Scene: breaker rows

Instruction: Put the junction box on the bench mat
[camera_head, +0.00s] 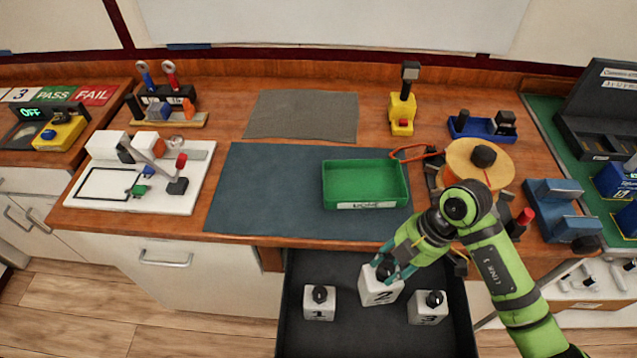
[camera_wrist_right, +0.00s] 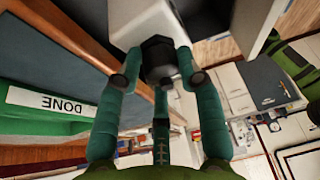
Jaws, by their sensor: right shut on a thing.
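My right gripper (camera_head: 387,268) is shut on the black knob of the white box marked 2 (camera_head: 381,293), over the open drawer. The box looks slightly tilted and raised; it also shows in the right wrist view (camera_wrist_right: 150,22), with its black knob (camera_wrist_right: 158,60) between the green fingers. White boxes marked 1 (camera_head: 319,305) and 3 (camera_head: 427,310) stand in the drawer on either side, each with a black knob. A large dark blue-grey mat (camera_head: 265,190) lies on the bench behind the drawer. My left gripper is not in view.
A green tray marked DONE (camera_head: 365,204) sits on the mat's right part. A smaller grey mat (camera_head: 303,116) lies behind. An orange spool (camera_head: 478,165) stands right of the mat, a white clamp board (camera_head: 140,172) left. The mat's left part is clear.

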